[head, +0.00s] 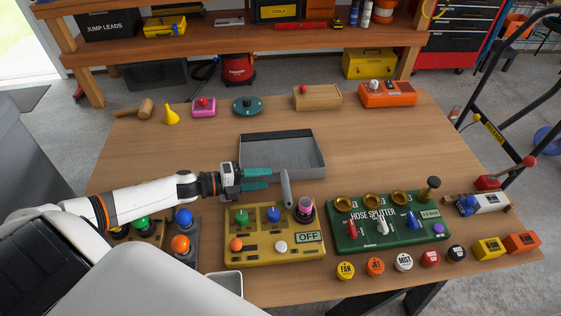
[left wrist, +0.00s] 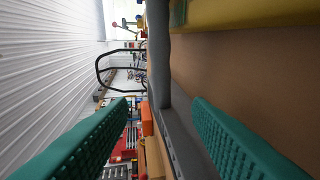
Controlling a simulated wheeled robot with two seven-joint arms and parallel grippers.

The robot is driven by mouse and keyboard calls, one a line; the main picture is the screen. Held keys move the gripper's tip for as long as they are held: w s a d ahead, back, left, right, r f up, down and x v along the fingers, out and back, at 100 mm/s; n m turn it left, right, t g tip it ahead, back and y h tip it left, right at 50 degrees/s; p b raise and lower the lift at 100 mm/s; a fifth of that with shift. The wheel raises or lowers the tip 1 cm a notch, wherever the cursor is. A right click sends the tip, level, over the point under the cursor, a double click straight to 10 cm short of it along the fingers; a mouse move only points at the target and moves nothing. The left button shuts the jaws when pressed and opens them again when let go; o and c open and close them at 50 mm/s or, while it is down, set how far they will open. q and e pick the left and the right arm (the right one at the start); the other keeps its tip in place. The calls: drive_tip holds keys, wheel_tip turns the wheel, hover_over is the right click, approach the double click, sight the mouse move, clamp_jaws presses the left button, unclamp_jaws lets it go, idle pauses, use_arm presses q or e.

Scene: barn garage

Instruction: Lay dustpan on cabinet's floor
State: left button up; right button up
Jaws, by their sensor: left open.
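The grey dustpan (head: 300,160) lies on the wooden workbench, with its pan toward the back and its handle (head: 286,188) pointing toward me. My left gripper (head: 272,179) is open, just left of the handle near the pan's front edge. In the left wrist view, a grey part of the dustpan (left wrist: 159,60) shows ahead of and between the green fingertips (left wrist: 162,102), not clamped. Whether a finger touches it, I cannot tell. No cabinet interior is clearly visible. My right gripper is not in view.
A yellow control box (head: 250,247) is close below the handle, and a green hose-splitter panel (head: 390,222) is to its right. Several small items line the back, including an orange box (head: 388,94). The bench (head: 400,145) right of the pan is clear.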

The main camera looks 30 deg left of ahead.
use_arm(q)
drive_tip(key=b+x, duration=0.1)
drive_tip(key=x, duration=0.4)
drive_tip(key=shift+r, duration=0.15)
clamp_jaws()
